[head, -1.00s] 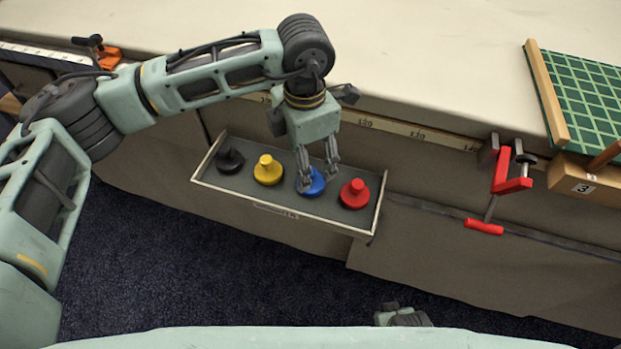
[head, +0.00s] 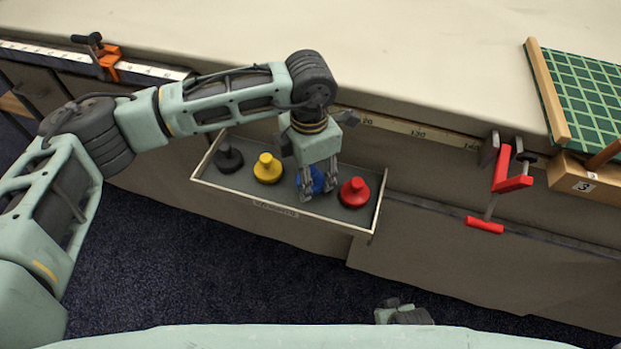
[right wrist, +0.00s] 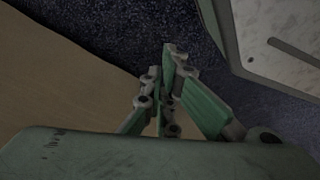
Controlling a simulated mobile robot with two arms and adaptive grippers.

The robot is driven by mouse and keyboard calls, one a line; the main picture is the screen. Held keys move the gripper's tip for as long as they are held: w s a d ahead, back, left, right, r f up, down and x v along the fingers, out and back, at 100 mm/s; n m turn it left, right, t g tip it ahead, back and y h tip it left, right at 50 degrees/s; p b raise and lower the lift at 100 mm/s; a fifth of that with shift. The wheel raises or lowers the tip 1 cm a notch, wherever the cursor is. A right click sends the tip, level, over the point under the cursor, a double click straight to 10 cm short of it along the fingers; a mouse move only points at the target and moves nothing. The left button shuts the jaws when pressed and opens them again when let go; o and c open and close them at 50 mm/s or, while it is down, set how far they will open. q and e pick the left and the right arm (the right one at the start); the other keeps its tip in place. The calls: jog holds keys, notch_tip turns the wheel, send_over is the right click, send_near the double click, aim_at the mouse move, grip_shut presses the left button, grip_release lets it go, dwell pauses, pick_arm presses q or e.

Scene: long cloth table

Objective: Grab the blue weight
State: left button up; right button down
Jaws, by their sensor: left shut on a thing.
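The blue weight (head: 317,177) sits in the shallow drawer (head: 215,187) on the front of the table, between the yellow weight (head: 267,168) and the red weight (head: 354,192). My left gripper (head: 318,188) points down from above and is shut on the blue weight, with one finger on each side. The fingers and palm hide much of the weight. My right gripper (right wrist: 175,57) is empty in the right wrist view, its fingertips together. Part of it shows low in the head view (head: 402,313), away from the drawer.
A black weight (head: 228,157) stands at the drawer's left end. A red clamp (head: 503,180) hangs on the table edge to the right, and an orange clamp (head: 107,60) is at far left. A green gridded board (head: 585,95) lies on the tabletop at right.

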pick_arm(q)
grip_shut()
jog(key=shift+w, duration=0.1)
jog(key=shift+r, duration=0.15)
